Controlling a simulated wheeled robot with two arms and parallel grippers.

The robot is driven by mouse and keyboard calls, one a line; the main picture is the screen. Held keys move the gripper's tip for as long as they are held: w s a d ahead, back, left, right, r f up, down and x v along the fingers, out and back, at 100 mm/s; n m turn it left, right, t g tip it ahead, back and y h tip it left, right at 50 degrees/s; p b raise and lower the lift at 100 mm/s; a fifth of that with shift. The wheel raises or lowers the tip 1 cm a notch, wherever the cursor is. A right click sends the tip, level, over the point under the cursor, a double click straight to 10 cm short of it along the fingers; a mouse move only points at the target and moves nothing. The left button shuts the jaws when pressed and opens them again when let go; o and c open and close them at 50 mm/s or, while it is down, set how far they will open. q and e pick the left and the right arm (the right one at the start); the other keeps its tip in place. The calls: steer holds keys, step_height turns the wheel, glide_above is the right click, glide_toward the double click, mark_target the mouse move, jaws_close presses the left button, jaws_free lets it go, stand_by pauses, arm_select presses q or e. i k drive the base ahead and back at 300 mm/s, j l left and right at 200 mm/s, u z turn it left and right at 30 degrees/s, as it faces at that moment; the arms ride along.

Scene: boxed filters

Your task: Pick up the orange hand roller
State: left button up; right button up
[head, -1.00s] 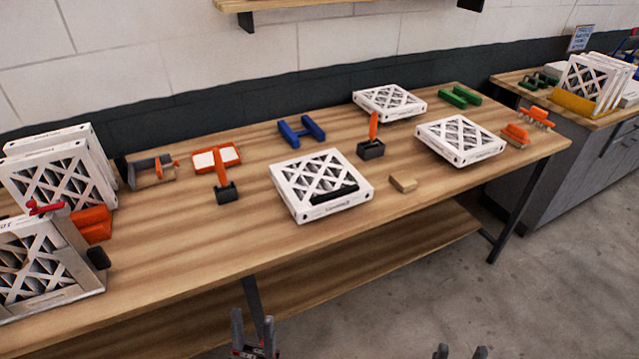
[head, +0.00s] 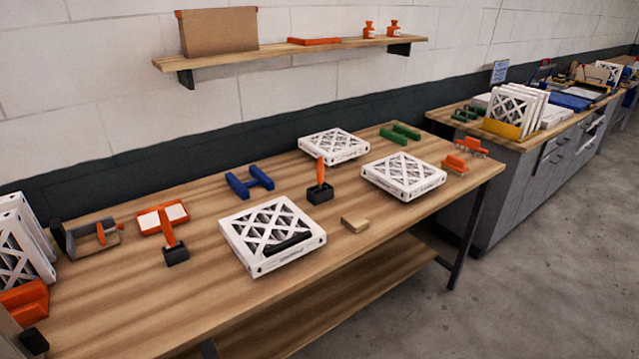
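Several orange tools lie on the long wooden workbench (head: 180,300). At the left is a grey and orange frame-like tool (head: 88,238). Beside it is an orange tool with white pads (head: 162,222), its orange handle reaching toward a small black block (head: 176,253). Near the middle, an orange handle stands up from a black block (head: 320,185). Orange brush-like pieces (head: 458,160) lie at the right end. I cannot tell for sure which is the hand roller. Neither of my grippers is in the head view.
White framed filters (head: 272,235) (head: 403,177) (head: 334,146) lie flat on the bench; more stand upright at the left. A blue H-shaped piece (head: 249,181), green pieces (head: 400,134) and a wooden block (head: 355,224) lie between. A shelf (head: 300,52) hangs above. Open floor lies at right.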

mark_target(320, 164)
steer(key=i+l+u, duration=0.15)
steer(key=u, duration=0.25)
steer(key=i+l+u, duration=0.15)
steer(key=l+u, duration=0.25)
